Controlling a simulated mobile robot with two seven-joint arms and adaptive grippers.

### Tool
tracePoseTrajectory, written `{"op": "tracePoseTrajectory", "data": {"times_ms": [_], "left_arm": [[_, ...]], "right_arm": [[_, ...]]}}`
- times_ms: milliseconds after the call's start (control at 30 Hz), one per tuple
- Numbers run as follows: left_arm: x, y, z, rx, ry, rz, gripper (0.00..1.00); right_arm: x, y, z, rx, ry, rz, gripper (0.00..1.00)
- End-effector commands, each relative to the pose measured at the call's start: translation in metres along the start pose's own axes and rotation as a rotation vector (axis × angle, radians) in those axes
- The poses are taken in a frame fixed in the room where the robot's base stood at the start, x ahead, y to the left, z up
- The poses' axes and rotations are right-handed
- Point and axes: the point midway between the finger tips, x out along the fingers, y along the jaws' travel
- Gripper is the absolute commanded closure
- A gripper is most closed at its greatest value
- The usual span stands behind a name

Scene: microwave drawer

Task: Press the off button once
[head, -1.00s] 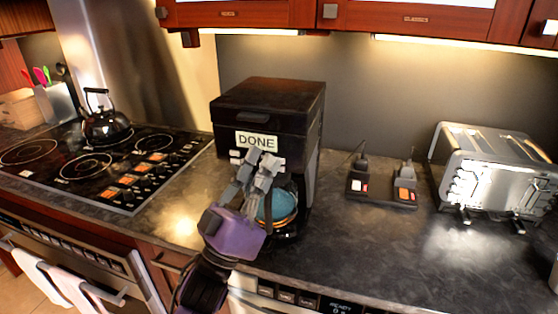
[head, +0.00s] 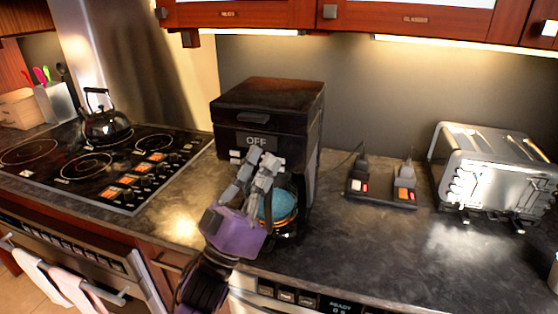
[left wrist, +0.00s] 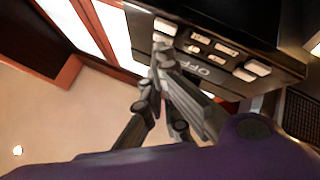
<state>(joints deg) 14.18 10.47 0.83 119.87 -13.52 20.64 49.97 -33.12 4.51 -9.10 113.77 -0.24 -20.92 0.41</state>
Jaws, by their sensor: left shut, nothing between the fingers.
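The black coffee machine (head: 268,110) stands on the counter, and its display (head: 256,141) reads OFF, unlit. White buttons flank the display; one pale button (head: 235,155) shows at lower left in the head view. My left gripper (head: 262,156) is shut and empty, with its fingertips at the front panel just below the display. In the left wrist view the panel with the OFF display (left wrist: 208,70) and several pale buttons is close, and the fingertips (left wrist: 163,42) are at one button; I cannot tell whether they touch it. The right gripper is not in view.
A blue-topped round vessel (head: 280,205) sits at the machine's front, beside my gripper. A power strip (head: 382,188) with plugs and a metal toaster (head: 493,172) stand to the right. A kettle (head: 106,125) is on the cooktop (head: 95,165) at left.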

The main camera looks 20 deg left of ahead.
Motion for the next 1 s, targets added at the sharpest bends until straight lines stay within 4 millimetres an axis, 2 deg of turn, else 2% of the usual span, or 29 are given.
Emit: {"op": "tracePoseTrajectory", "data": {"times_ms": [567,1000], "left_arm": [[-0.009,0.007,-0.007,0.000,0.000,0.000,1.00],[-0.038,0.028,-0.029,0.000,0.000,0.000,1.00]], "right_arm": [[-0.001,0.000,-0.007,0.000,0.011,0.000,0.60],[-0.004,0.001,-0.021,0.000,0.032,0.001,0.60]]}}
